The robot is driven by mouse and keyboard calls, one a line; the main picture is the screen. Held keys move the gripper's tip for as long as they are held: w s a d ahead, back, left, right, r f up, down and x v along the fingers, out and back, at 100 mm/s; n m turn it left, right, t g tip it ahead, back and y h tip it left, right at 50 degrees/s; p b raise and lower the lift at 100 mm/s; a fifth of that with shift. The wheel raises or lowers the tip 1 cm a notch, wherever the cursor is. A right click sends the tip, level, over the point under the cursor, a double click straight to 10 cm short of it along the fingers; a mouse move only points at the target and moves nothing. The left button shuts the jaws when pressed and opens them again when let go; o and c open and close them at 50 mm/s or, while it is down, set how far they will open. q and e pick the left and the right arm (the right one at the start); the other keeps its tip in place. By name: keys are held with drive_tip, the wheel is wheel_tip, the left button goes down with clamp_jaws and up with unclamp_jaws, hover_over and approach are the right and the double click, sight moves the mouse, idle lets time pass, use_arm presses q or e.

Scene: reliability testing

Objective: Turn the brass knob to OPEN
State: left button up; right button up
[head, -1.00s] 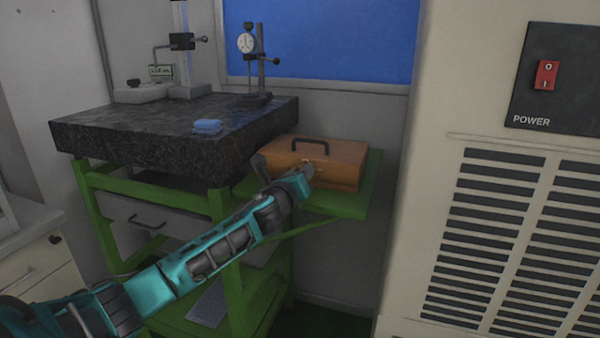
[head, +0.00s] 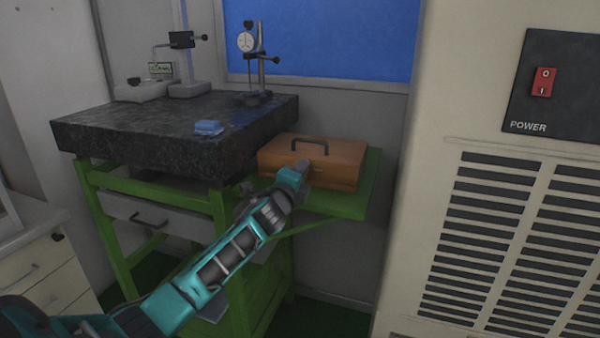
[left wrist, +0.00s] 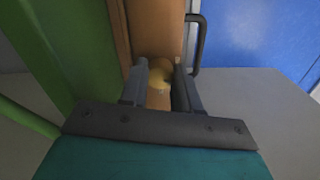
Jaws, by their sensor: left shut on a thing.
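An orange-brown case (head: 335,158) with a dark handle (head: 310,146) lies on a green side shelf. My left gripper (head: 302,168) is at the front face of the case, in front of its near side. In the left wrist view the brass knob (left wrist: 160,72) sits on the case front (left wrist: 155,25), between the two dark fingers of my left gripper (left wrist: 158,90), which are shut on it. The knob's marking and any OPEN label cannot be made out. In the head view the gripper hides the knob. My right gripper is not in view.
A beige cabinet with a red power switch (head: 543,82) stands at the right.

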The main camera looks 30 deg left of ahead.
use_arm(q)
drive_tip(key=shift+n+p, duration=0.4)
drive_tip(key=shift+n, duration=1.8)
drive_tip(key=o, duration=1.1)
drive_tip(key=shift+c, duration=0.2)
drive_tip(key=v, duration=1.3)
drive_tip(key=shift+p, duration=0.3)
drive_tip(key=shift+d, duration=0.1)
